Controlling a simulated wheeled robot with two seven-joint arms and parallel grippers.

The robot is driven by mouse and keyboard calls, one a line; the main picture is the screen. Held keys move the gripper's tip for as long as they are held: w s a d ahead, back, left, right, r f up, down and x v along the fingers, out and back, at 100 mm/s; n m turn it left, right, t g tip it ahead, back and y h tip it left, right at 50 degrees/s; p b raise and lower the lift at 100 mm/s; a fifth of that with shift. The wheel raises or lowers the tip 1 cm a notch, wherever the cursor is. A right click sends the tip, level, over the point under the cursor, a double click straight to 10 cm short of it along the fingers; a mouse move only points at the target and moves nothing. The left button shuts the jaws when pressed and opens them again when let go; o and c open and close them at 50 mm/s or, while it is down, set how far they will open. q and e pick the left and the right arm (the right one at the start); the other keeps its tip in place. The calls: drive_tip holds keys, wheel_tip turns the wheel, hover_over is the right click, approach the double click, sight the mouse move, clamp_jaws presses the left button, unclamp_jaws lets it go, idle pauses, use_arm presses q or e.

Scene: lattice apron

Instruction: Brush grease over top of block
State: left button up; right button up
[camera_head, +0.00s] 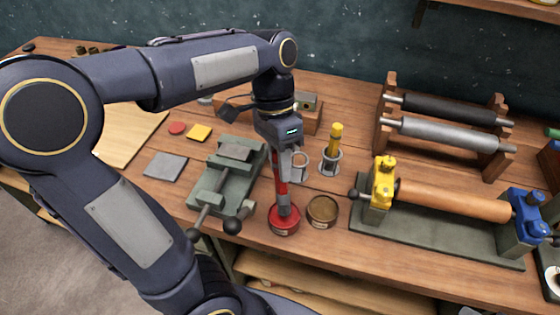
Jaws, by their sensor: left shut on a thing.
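My left gripper (282,148) comes down from above and is shut on a red-handled brush (281,185). The brush stands nearly upright, its lower end at the mouth of a red tin (285,226) near the bench's front edge. I cannot tell how deep the bristles reach in it. A green-grey vise (212,185) stands left of the gripper. A grey block (235,152) sits at the top of the vise, apart from the brush. A brown-filled open tin (322,211) stands just right of the red tin. My right gripper is not in view.
Two wire holders (331,163) stand behind the tins, one with a yellow-handled tool. A roller press (455,200) with yellow and blue ends fills the right. A roller rack (440,130) stands behind it. A grey plate (166,167) lies left of the vise.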

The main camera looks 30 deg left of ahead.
use_arm(q)
drive_tip(key=shift+f+b, duration=0.45)
drive_tip(key=shift+f, duration=0.2)
idle(0.7)
idle(1.1)
wheel_tip(320, 180, up, 7)
drive_tip(key=p, duration=0.7)
idle(0.8)
